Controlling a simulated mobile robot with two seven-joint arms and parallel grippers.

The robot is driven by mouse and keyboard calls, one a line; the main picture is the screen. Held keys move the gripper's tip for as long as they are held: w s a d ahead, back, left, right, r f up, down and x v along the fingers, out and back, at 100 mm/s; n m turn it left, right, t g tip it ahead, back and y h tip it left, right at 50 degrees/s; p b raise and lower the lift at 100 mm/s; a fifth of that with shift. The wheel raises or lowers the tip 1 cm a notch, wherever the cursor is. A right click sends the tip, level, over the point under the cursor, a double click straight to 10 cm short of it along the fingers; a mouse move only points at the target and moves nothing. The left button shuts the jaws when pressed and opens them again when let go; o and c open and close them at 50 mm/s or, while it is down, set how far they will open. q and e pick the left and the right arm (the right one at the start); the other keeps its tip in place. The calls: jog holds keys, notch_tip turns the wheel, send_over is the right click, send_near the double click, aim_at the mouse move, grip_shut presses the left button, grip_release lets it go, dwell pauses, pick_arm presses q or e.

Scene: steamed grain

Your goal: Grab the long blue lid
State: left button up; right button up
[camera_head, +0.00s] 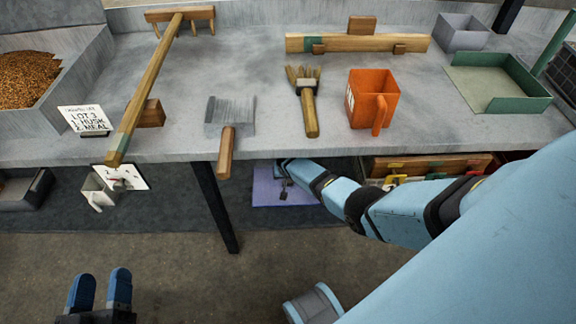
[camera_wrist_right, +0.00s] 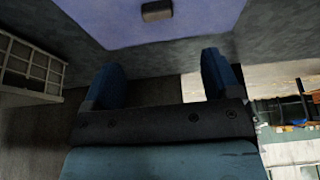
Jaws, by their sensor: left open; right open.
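The long blue lid (camera_head: 265,193) is a flat violet-blue panel low beneath the table, partly hidden by the tabletop edge and my right arm. In the right wrist view the lid (camera_wrist_right: 200,22) fills the top, with a dark block-like handle (camera_wrist_right: 157,10) on it at the upper edge. My right gripper (camera_wrist_right: 162,78) is open and empty, its two blue fingers spread below the lid in that picture and apart from the handle. In the head view the right fingertips are hidden. My left gripper (camera_head: 101,287) is open and empty at the lower left, over the floor.
A dark table leg (camera_head: 214,205) stands left of the lid. Open floor lies in front.

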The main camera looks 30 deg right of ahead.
aim_at(288, 183)
jog(key=b+x, duration=0.6)
jog(key=x, duration=0.1)
jog(key=shift+f, duration=0.2)
jog(key=shift+w+d+f+b, duration=0.1)
jog(key=shift+d+f+b, duration=0.1)
jog(key=shift+f+b, duration=0.4)
jog(key=b+x, duration=0.3)
jog(key=b, duration=0.1)
jog(key=shift+d+r, duration=0.1)
jog(key=shift+d, duration=0.1)
jog(key=shift+w+d+f+b, duration=0.1)
jog(key=shift+w+f+b, duration=0.15)
jog(key=shift+f+b, duration=0.4)
jog(key=shift+w+r, duration=0.1)
pick_arm(q)
notch_tip(288, 183, down, 7)
jog(key=w+m+g+h, duration=0.1)
jog(key=w+m+h, duration=0.1)
jog(key=m, duration=0.2)
jog(key=shift+w, duration=0.25)
pick_arm(e)
jog(key=c, duration=1.2)
